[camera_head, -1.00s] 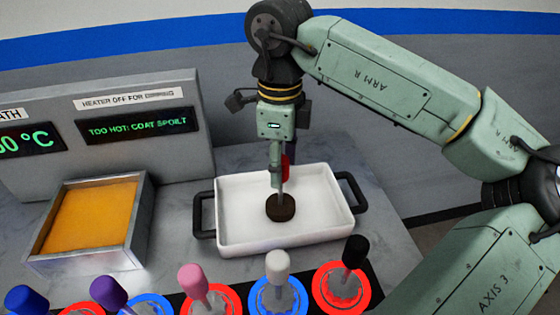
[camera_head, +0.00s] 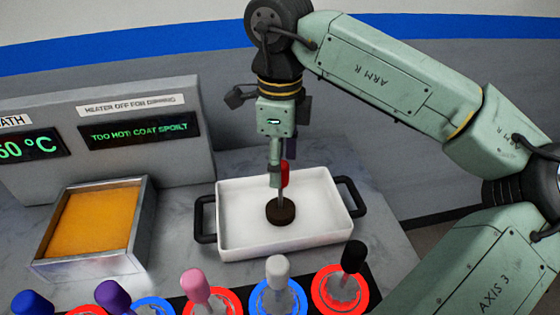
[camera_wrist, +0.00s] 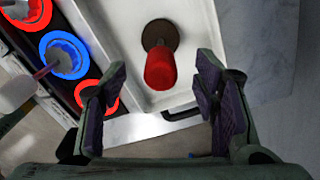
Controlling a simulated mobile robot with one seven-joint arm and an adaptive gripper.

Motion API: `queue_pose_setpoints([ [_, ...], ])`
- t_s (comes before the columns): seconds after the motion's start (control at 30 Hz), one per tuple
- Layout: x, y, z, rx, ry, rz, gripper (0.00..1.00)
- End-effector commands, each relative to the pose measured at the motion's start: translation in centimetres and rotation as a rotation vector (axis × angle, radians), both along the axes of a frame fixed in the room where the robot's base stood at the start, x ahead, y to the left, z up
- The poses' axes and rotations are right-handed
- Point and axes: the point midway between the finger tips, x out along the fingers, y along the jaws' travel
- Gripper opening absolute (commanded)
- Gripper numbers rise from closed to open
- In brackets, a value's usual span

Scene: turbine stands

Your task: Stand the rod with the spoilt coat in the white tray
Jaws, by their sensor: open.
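A rod with a red handle (camera_head: 285,173) stands upright on a round dark base (camera_head: 281,211) inside the white tray (camera_head: 235,235). In the wrist view the red handle (camera_wrist: 160,72) and dark base (camera_wrist: 161,33) show between and just beyond the fingers. My gripper (camera_head: 282,166) is over the tray, at the upper part of the rod. In the wrist view the gripper (camera_wrist: 161,85) is open, with a gap on both sides of the handle. The front finger partly hides the rod in the head view, and its coat cannot be made out.
An orange bath (camera_head: 92,222) is left of the tray, before a grey panel (camera_head: 140,140) reading "TOO HOT: COAT SPOILT". Rods with blue, purple, pink, white (camera_head: 277,265) and black (camera_head: 353,256) tops stand in red and blue ringed holders in front. The tray has black side handles.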

Motion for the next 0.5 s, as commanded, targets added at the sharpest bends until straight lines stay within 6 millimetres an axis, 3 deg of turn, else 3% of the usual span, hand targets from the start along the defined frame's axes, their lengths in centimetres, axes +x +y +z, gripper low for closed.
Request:
queue_pose_setpoints([
  [0.5, 0.0, 0.0, 4.5, 0.001, 0.000, 0.000, 0.55],
])
